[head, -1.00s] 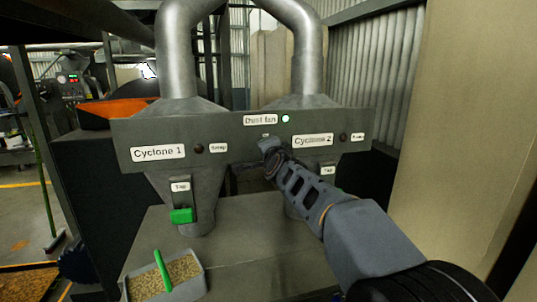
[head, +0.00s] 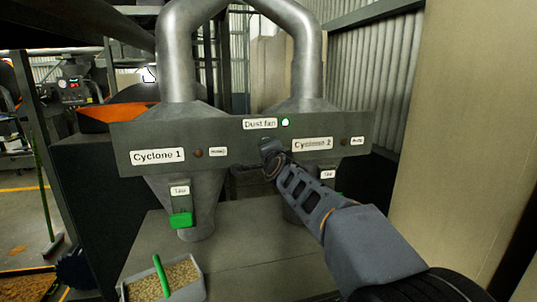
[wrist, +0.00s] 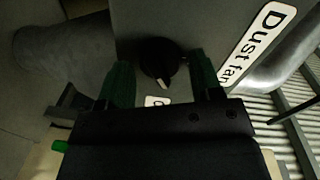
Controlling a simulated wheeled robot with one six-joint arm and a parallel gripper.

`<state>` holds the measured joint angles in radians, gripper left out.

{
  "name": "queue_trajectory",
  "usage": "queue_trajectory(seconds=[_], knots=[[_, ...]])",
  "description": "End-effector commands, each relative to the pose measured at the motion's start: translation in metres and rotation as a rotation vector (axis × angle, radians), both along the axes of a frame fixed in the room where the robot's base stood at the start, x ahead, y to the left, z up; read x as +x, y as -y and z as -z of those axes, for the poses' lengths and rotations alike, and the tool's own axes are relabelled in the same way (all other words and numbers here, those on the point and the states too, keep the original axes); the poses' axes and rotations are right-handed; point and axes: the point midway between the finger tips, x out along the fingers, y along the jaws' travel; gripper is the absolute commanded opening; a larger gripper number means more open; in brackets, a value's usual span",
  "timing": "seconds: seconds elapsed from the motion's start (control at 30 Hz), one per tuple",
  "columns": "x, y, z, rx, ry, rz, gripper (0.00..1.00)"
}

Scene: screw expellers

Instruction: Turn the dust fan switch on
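The dust fan switch is a round black knob (wrist: 160,58) with a white pointer mark, seen in the wrist view on the grey panel. The "Dust fan" label (head: 260,124) is on the panel in the head view, with a bright greenish-white lamp (head: 285,122) beside it. My gripper (wrist: 163,82) is open, its two green fingers on either side of the knob with gaps showing. In the head view my gripper (head: 268,148) is in front of the panel just below the label and hides the knob. A small label (wrist: 157,101) is partly hidden between the fingers.
The panel carries the "Cyclone 1" (head: 158,156) and "Cyclone 2" (head: 312,144) labels. A green tap handle (head: 181,220) is at lower left, above a grey box of grain (head: 187,285) with a green scoop. A beige wall (head: 455,110) stands at right.

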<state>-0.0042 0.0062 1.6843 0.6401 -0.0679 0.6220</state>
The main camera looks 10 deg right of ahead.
Motion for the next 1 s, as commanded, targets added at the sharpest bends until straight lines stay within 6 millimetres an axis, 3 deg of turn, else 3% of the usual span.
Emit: queue_trajectory(seconds=[0.3,0.43,1.0], knots=[[-0.001,0.000,0.000,-0.001,0.000,0.000,0.66],[-0.011,-0.001,-0.002,-0.001,0.002,-0.001,0.66],[-0.116,-0.004,-0.011,-0.001,0.002,-0.001,0.66]])
